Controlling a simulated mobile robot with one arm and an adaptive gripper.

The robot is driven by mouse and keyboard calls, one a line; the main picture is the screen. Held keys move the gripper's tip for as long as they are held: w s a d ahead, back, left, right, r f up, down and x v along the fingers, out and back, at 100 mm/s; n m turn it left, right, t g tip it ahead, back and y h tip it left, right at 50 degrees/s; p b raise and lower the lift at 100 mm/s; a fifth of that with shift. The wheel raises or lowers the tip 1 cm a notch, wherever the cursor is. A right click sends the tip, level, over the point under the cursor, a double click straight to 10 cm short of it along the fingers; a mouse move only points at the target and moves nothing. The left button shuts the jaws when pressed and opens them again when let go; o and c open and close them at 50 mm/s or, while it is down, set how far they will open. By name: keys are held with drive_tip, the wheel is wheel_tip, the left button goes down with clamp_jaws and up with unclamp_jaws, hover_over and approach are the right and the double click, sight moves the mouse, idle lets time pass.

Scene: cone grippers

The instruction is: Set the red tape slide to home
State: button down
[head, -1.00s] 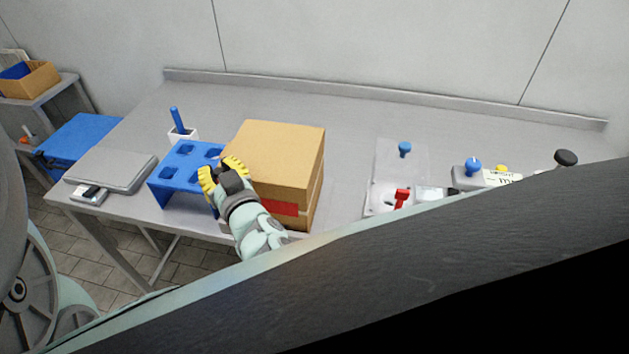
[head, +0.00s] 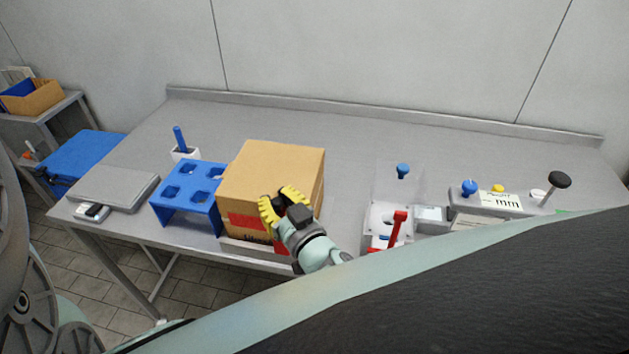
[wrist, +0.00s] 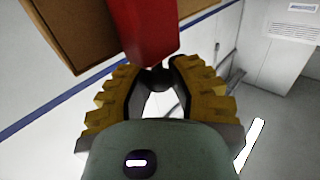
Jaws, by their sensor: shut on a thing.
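The cardboard box (head: 268,165) stands at the table's front edge, with a red part (head: 244,221) on its front face that I take for the red tape slide. My gripper (head: 280,203) is at the front of the box, to the right of the visible red and hiding part of the face. In the wrist view, a red block (wrist: 142,30) hangs in front of the brown box (wrist: 75,30). My yellow-padded fingers (wrist: 157,82) close at its lower end, around a small dark piece. The exact contact is partly hidden.
A blue rack (head: 186,200) stands just left of the box. A grey scale (head: 112,187) sits farther left. To the right are a clear fixture with a red lever (head: 398,226) and a grey panel with knobs (head: 490,200). The table behind the box is clear.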

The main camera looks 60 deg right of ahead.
drive_tip(key=shift+s+d, duration=0.35)
drive_tip(key=shift+s, duration=0.5)
drive_tip(key=shift+s+d, duration=0.35)
drive_tip(key=shift+s, duration=0.45)
drive_tip(key=c, duration=0.8)
unclamp_jaws()
drive_tip(key=shift+s, duration=0.1)
drive_tip(key=shift+c, duration=0.2)
drive_tip(key=v, duration=1.2)
